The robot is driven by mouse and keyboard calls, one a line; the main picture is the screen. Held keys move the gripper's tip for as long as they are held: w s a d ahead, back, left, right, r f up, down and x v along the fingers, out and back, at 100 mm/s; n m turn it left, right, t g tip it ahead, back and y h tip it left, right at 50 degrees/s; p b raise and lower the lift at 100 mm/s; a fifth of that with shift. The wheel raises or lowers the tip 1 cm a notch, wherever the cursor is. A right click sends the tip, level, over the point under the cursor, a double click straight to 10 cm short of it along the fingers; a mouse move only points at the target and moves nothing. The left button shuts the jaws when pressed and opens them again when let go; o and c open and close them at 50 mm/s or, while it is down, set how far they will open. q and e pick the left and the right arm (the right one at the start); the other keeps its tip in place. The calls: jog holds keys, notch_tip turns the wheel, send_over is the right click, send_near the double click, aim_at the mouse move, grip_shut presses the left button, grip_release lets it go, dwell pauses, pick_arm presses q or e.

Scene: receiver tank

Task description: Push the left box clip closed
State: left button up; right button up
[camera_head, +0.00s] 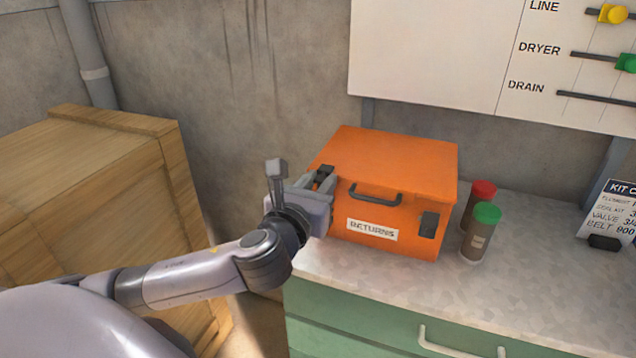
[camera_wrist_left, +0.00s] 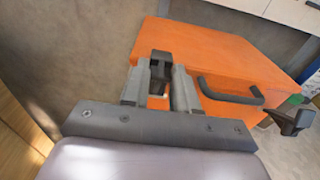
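The orange box (camera_head: 385,173), labelled RETURNS, stands on the counter with its lid down. Its dark left clip (camera_wrist_left: 160,68) is at the upper left of its front in the left wrist view. My left gripper (camera_head: 325,180) is at that clip, its two fingers apart with the clip showing between their tips (camera_wrist_left: 160,82). I cannot tell whether the fingers touch it. In the head view the fingers mostly hide the clip. The dark right clip (camera_head: 428,225) is on the right of the front; in the left wrist view it (camera_wrist_left: 292,122) juts outward. My right gripper is not in view.
A black handle (camera_head: 376,195) sticks out between the clips. A red-capped jar (camera_head: 480,205) and a green-capped jar (camera_head: 480,238) stand right of the box. A wooden crate (camera_head: 90,200) is at the left. The counter (camera_head: 390,278) is clear in front.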

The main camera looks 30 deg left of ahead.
pick_arm(q)
jog(key=o, duration=0.4)
jog(key=shift+c, duration=0.2)
jog(key=shift+s, duration=0.1)
jog(key=b+v, duration=0.1)
jog(key=v, duration=0.6)
